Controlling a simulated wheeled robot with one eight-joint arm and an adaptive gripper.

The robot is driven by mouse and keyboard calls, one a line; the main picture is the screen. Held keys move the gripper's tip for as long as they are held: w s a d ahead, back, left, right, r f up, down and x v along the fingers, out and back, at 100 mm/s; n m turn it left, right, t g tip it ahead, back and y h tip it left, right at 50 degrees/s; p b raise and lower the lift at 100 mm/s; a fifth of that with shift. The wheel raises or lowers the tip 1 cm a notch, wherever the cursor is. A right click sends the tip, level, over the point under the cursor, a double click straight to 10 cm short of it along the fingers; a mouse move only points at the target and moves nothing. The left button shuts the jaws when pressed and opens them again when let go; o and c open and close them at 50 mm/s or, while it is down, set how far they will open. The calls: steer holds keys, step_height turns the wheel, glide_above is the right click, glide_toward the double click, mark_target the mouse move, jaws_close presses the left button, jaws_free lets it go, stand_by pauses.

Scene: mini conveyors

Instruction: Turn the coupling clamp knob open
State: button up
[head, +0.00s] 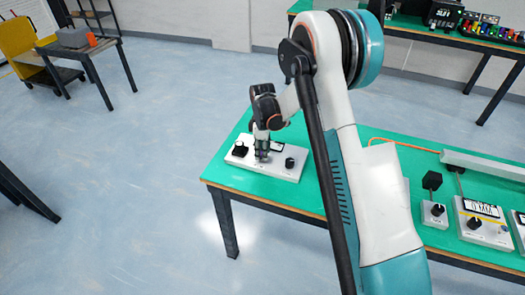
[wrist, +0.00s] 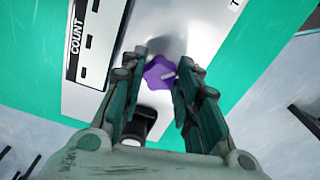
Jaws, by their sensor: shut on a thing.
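A purple lobed knob (wrist: 158,77) with a pale mark sits on a light panel, between my fingers in the wrist view. I take it to be the clamp knob; no label on it is readable. My gripper (wrist: 163,62) is shut on it, one finger on each side, pointing down at the panel. In the head view my gripper (head: 262,157) is at the middle of the white panel (head: 232,160) on the green table, and the knob is hidden there. A black knob (head: 290,163) stands to its right on the panel and another (head: 240,148) to its left.
The panel lies near the left end of the green table (head: 227,176). A display strip marked COUNT (wrist: 85,45) is beside the knob. A black knob (wrist: 138,125) is close below my fingers in the wrist view. More devices with knobs (head: 474,224) stand farther right.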

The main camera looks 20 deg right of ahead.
steer(key=o, duration=1.1)
steer(key=shift+c, duration=0.2)
step_height(320, 180, up, 12)
steer(key=shift+r, duration=0.1)
